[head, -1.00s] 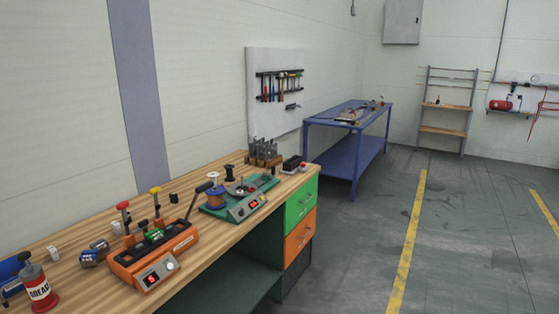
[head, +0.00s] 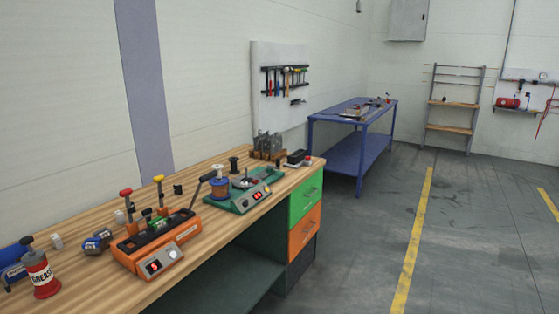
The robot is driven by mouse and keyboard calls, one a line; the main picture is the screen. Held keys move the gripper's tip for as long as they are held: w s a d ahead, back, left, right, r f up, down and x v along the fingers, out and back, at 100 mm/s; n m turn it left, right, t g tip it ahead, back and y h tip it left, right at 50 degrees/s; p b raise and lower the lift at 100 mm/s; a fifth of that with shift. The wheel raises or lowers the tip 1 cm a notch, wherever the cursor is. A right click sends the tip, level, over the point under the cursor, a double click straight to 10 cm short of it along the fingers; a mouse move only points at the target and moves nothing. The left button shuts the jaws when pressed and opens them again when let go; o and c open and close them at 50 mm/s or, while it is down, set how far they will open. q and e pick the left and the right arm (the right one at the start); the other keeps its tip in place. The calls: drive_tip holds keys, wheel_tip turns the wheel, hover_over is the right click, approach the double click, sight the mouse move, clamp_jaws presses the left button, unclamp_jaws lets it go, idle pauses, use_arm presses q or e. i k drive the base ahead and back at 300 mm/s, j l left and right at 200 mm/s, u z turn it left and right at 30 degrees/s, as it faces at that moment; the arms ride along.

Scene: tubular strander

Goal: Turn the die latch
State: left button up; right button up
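An orange machine (head: 156,244) with red- and yellow-topped handles, a black lever and a small red display sits on the wooden bench. A green machine (head: 237,194) with a copper-coloured spool and a red display stands behind it to the right. I cannot make out a die latch on either machine at this distance. Neither of my grippers is in view.
The wooden bench (head: 98,279) runs along the left wall. A grease bottle (head: 41,276) and a motor-like part (head: 97,242) stand at its near left. Green and orange drawers (head: 304,235) close its right end. A blue table (head: 350,121) stands beyond. The floor at right is clear.

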sight(147, 212)
drive_tip(key=i+j+z, duration=0.2)
drive_tip(key=i+j, duration=0.45)
drive_tip(key=j, duration=0.15)
